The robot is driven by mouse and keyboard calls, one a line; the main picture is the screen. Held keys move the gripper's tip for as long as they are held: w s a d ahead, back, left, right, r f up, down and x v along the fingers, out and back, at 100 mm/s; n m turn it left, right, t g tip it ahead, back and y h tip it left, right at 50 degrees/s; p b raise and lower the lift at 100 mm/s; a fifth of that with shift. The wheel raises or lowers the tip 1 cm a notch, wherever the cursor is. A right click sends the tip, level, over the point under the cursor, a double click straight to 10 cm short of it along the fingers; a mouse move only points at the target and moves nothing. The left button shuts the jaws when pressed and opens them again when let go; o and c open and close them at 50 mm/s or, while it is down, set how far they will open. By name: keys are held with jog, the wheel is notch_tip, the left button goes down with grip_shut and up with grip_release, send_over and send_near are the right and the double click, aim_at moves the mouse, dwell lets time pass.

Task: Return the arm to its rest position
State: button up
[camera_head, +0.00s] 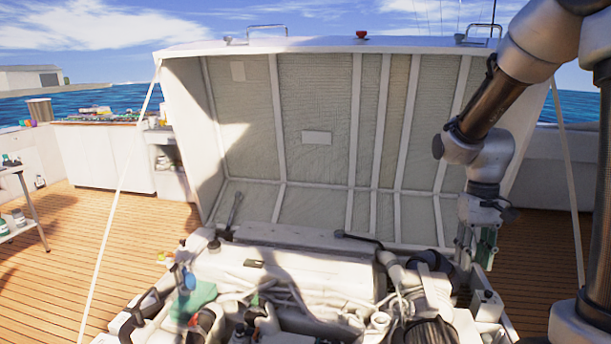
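My arm comes in from the upper right, bends at the elbow and reaches down. My gripper (472,252) points downward at the right end of the engine (310,272), in front of the open hatch lid's lower right part. A small green patch shows beside the fingers; I cannot tell whether it is part of the gripper or something behind or in it. The fingers are too small and dark to tell whether they are open or shut. I cannot tell whether the gripper touches the engine.
The raised hatch lid (318,137) stands behind the engine, with straps on both sides. A green cloth (193,301) lies on the engine's left. A counter (103,158) and a shelf with bottles (20,222) stand at the left. The wooden deck (545,250) is clear at right.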

jog(key=s+r+t, duration=0.6)
jog(key=s+r, duration=0.8)
jog(key=shift+s+a+r, duration=0.15)
jog(key=shift+s+a, duration=0.05)
jog(key=shift+a, duration=0.2)
jog(key=shift+c, duration=0.2)
